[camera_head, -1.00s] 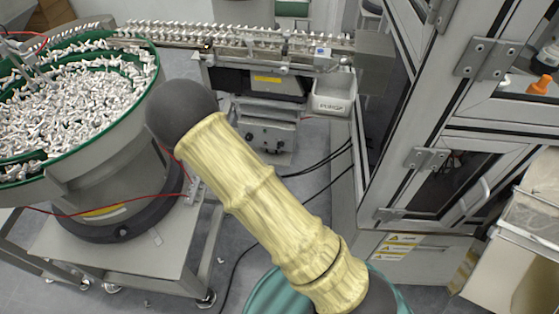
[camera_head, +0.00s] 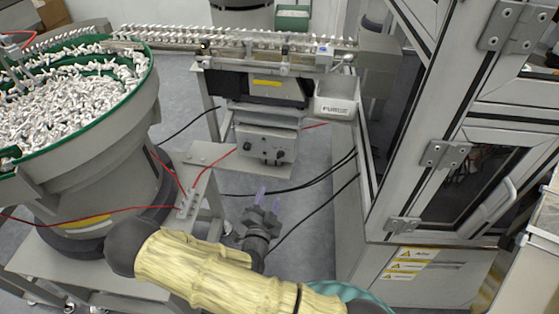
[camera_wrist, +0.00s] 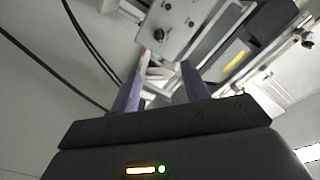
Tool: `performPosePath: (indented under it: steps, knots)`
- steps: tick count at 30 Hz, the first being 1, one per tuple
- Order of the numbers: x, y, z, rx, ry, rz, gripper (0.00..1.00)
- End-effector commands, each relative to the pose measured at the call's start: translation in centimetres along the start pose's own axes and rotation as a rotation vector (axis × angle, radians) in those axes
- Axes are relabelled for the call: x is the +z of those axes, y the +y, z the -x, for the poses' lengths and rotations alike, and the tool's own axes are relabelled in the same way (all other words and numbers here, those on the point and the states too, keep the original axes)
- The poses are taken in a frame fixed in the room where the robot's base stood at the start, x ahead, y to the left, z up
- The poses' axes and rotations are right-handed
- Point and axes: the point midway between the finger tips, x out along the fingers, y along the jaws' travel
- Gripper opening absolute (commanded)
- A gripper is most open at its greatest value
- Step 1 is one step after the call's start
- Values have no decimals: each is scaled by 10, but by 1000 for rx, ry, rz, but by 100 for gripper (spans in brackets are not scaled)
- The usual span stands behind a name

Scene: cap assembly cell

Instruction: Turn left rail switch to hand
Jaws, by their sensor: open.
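The grey control box (camera_head: 267,143) hangs under the linear feeder rail, with small dark knobs on its front. The left knob (camera_head: 248,147) is small; I cannot read its setting. In the wrist view my gripper (camera_wrist: 165,65) is open, with nothing held between the fingers. It appears apart from the box.
The bowl feeder (camera_head: 148,75), full of white parts, stands at the left on a metal table (camera_head: 75,270). A white bin (camera_head: 336,104) hangs right of the box. A machine cabinet (camera_head: 400,190) stands at the right. Black cables (camera_head: 305,185) cross the floor.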

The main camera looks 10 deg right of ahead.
Motion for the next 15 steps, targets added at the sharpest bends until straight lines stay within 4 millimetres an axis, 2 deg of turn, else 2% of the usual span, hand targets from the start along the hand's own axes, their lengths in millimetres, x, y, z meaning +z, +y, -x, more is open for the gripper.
performPosePath:
  steps: [5, 15]
  knots:
    - [-1, 0, -22, 0, 2, 0, 46]
    - [0, 0, -82, 1, 1, 0, 46]
